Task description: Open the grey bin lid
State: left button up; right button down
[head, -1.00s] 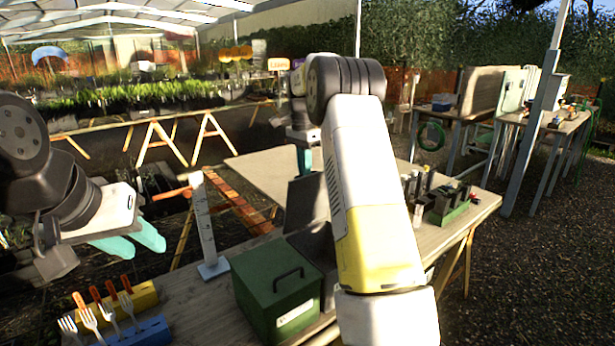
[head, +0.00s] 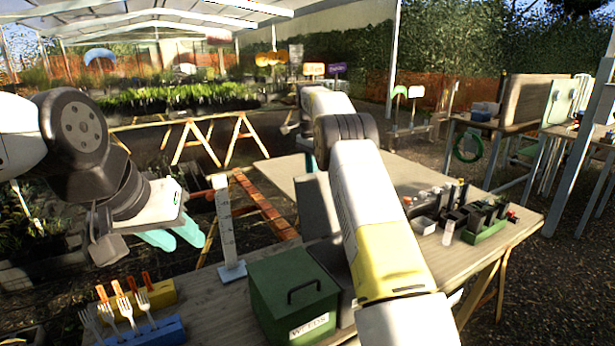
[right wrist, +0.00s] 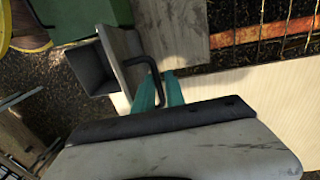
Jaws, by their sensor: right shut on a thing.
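The grey bin (head: 335,262) stands on the table behind the green box and is partly hidden by my right arm. Its lid (head: 313,205) stands raised, roughly upright, at the bin's far side. In the right wrist view the bin (right wrist: 88,68) shows its dark inside, and the tilted lid (right wrist: 122,55) carries a black bar handle (right wrist: 152,72). The teal fingers of my right gripper (right wrist: 158,92) are shut at that handle.
A green box (head: 290,300) with a handle and a "WEEDS" label stands in front of the bin. A white ruler post (head: 227,225) stands left of it. Forks (head: 122,305) sit in a rack at front left. Pots and a green tray (head: 487,228) stand at the right.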

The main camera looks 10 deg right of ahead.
jog(key=shift+w+a+f, duration=0.25)
jog(key=shift+w+a, duration=0.05)
jog(key=c, duration=1.5)
grip_release()
jog(key=shift+w+a+f, duration=0.1)
jog(key=shift+w+f, duration=0.05)
jog(key=shift+w, duration=0.05)
jog(key=shift+s+d+r, duration=0.1)
jog(key=shift+d+r, duration=0.1)
jog(key=shift+d, duration=0.05)
jog(key=shift+r, duration=0.1)
jog(key=s+a+r, duration=0.1)
jog(key=s, duration=0.4)
jog(key=s+a+r, duration=0.1)
jog(key=s+r, duration=0.1)
jog(key=s, duration=0.3)
jog(key=s+r, duration=0.1)
jog(key=s, duration=0.5)
jog(key=shift+a+r, duration=0.35)
jog(key=shift+a, duration=0.05)
